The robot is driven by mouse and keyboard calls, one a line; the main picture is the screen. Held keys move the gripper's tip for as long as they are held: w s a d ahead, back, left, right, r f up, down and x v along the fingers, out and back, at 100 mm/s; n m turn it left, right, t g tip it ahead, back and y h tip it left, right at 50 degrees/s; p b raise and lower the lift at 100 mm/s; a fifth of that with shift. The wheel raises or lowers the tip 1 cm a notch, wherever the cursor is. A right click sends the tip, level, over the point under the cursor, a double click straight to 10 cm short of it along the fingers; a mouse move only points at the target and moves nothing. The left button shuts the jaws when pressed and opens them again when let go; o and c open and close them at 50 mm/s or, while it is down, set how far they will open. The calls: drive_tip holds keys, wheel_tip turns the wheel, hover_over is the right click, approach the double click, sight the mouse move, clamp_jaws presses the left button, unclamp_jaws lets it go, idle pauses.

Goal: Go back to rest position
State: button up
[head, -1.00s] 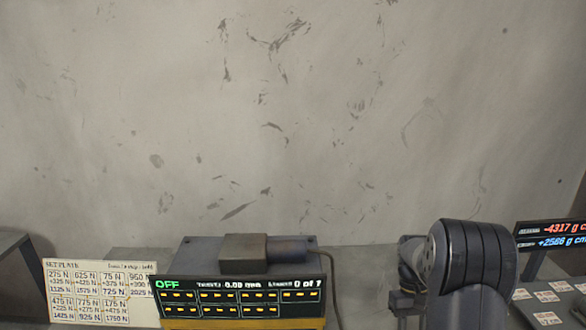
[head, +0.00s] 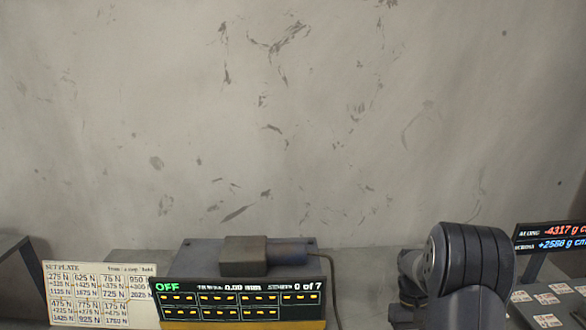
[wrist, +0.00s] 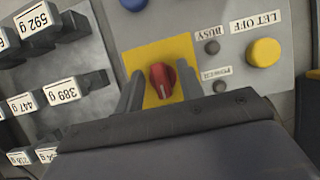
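My gripper (wrist: 160,74) is open in the wrist view, its two grey fingers apart. A red knob (wrist: 162,80) on a yellow square plate (wrist: 140,56) shows between and beyond the fingers. I cannot tell how deep the fingers reach around it, but I see no finger touching it. In the head view my gripper is out of sight. Only a dark rounded joint of my arm (head: 466,262) shows at the lower right.
The panel also has a yellow button (wrist: 263,52) labelled LET OFF. Weights with labels (wrist: 68,91) stand left. In the head view are a display reading OFF (head: 240,299), a number placard (head: 100,293) and a readout (head: 552,236). The wall behind is bare.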

drive_tip(key=m+y, duration=0.1)
drive_tip(key=m, duration=0.3)
drive_tip(key=shift+w+d+r+m+y, duration=0.1)
drive_tip(key=shift+d+r+m+y, duration=0.05)
drive_tip(key=shift+m+y, duration=0.2)
drive_tip(key=m, duration=0.2)
drive_tip(key=m+t+y, duration=0.1)
drive_tip(key=m, duration=0.1)
drive_tip(key=shift+y+b, duration=0.25)
drive_tip(key=shift+b, duration=0.05)
drive_tip(key=m, duration=0.2)
drive_tip(key=m+t+y+b, duration=0.1)
drive_tip(key=m, duration=0.1)
drive_tip(key=shift+m+t, duration=0.25)
drive_tip(key=shift+t, duration=0.05)
drive_tip(key=m+t, duration=0.1)
drive_tip(key=m, duration=0.1)
drive_tip(key=m+b, duration=0.1)
drive_tip(key=m, duration=0.1)
drive_tip(key=shift+m+t+y+b, duration=0.3)
drive_tip(key=shift+t, duration=0.1)
drive_tip(key=shift+v, duration=0.95)
drive_tip(key=shift+r, duration=0.1)
